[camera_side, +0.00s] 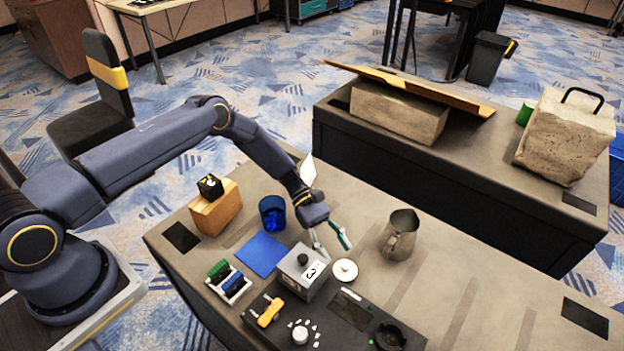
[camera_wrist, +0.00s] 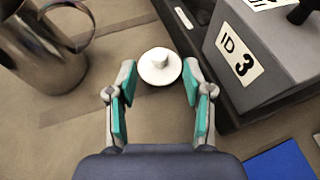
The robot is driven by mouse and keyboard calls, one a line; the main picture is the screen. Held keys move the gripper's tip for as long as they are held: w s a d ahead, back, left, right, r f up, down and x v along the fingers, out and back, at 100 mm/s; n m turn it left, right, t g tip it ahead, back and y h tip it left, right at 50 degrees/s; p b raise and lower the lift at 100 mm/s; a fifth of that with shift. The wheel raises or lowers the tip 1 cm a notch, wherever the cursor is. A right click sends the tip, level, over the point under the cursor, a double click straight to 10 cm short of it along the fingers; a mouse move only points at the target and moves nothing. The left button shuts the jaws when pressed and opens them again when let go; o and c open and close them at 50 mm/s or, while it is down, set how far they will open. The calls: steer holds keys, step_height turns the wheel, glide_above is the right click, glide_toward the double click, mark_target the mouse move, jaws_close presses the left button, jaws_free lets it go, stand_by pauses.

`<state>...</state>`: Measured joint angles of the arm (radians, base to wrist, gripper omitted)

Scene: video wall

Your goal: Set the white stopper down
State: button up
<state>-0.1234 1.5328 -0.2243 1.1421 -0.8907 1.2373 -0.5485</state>
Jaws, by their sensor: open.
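The white stopper (camera_side: 344,270) is a round disc with a small raised knob. It rests on the table between the grey box and the metal pitcher. It also shows in the wrist view (camera_wrist: 160,68), just beyond the fingertips and centred between them. My gripper (camera_side: 332,240) is open and empty, with its teal-padded fingers spread on either side of the stopper in the wrist view (camera_wrist: 160,85). The fingers do not appear to touch it. How high the fingertips are above the table is hard to tell.
A grey box labelled 3 (camera_side: 303,273) stands close left of the stopper. A metal pitcher (camera_side: 399,236) stands to the right. A dark control panel (camera_side: 345,318) lies in front. A blue cup (camera_side: 272,212) and blue mat (camera_side: 260,254) are further left. The table right of the pitcher is clear.

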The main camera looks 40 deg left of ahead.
mark_target(345, 263)
steer(key=x, duration=0.4)
steer(key=shift+d, duration=0.1)
steer(key=shift+w, duration=0.1)
steer(key=shift+c, duration=0.4)
jaws_close()
steer(key=shift+r, duration=0.1)
